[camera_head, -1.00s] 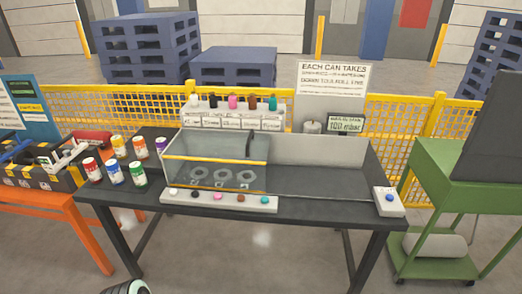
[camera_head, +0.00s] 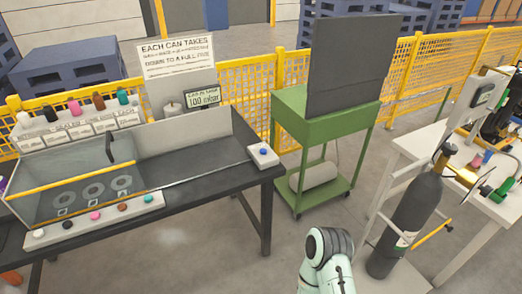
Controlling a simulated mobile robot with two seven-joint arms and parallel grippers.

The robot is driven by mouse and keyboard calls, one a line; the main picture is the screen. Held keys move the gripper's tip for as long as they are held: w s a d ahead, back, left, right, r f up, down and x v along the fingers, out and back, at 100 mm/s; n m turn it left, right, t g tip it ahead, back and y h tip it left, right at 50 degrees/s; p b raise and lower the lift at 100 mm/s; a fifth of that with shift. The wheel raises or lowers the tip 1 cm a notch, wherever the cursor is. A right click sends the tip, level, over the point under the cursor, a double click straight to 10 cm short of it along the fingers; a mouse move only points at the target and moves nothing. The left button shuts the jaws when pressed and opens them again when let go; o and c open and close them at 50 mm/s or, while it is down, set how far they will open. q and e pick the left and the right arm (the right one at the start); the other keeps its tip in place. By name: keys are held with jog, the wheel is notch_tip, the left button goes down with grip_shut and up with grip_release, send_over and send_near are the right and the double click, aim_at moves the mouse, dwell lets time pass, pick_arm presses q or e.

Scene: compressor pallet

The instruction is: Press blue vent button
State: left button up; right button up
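The blue vent button (camera_head: 263,152) sits on top of a small white box (camera_head: 262,159) at the right front corner of the dark table (camera_head: 210,184). It looks unobstructed. A pale, rounded link of one of my arms shows at the bottom right of the middle; its gripper is outside the picture. Neither gripper can be seen. A small display (camera_head: 203,97) behind the table reads about 100 mbar.
A clear box with a yellow edge (camera_head: 70,178) stands on the table behind a strip of coloured buttons (camera_head: 96,215). A green cart (camera_head: 325,118) stands right of the table. A dark gas cylinder (camera_head: 412,211) stands farther right by a white table (camera_head: 440,150).

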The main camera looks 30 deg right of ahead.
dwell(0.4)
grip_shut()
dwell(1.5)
